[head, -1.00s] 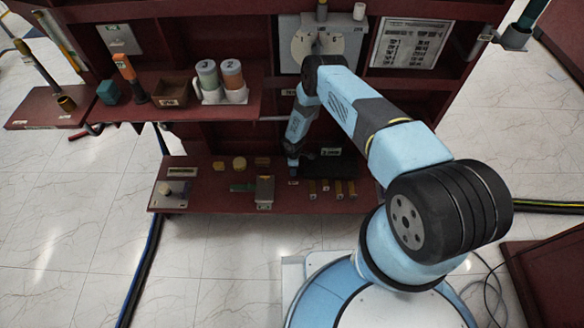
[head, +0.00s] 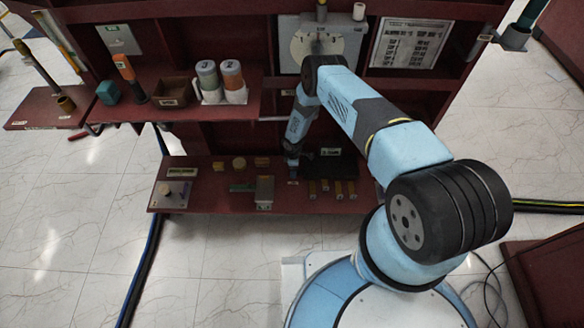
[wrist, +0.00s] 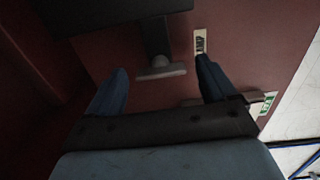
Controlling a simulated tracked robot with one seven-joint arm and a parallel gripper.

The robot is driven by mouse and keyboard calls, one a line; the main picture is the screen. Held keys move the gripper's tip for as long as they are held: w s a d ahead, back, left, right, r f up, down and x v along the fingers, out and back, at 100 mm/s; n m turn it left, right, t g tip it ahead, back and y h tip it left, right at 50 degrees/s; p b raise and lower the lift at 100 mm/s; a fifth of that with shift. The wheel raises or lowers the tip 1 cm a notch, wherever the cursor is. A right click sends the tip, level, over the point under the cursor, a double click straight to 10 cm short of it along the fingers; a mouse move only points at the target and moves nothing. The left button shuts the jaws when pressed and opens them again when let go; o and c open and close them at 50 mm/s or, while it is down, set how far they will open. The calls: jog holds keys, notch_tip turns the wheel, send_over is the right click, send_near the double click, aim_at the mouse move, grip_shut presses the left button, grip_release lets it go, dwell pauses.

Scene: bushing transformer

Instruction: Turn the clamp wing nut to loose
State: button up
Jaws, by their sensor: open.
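In the wrist view, a grey crossbar on a dark post (wrist: 160,68) stands out from the dark red shelf; it looks like the clamp's wing nut, though the view is dim. My gripper (wrist: 162,65) is open, with one blue finger on each side of the crossbar and visible gaps to both. I cannot tell how far the fingertips reach past the bar. In the head view my gripper (head: 293,166) is low over the bottom shelf, beside a black block (head: 328,166). The wing nut cannot be made out there.
The lower shelf (head: 215,203) holds a grey box (head: 264,190), several small yellowish pieces and a knob plate (head: 173,193) to the left. The upper shelf with two cups (head: 220,80) lies above left. A small label (wrist: 200,40) is right of the crossbar.

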jog(key=shift+r, duration=0.15)
notch_tip(320, 180, up, 13)
jog(key=shift+r, duration=0.2)
dwell(0.4)
dwell(0.4)
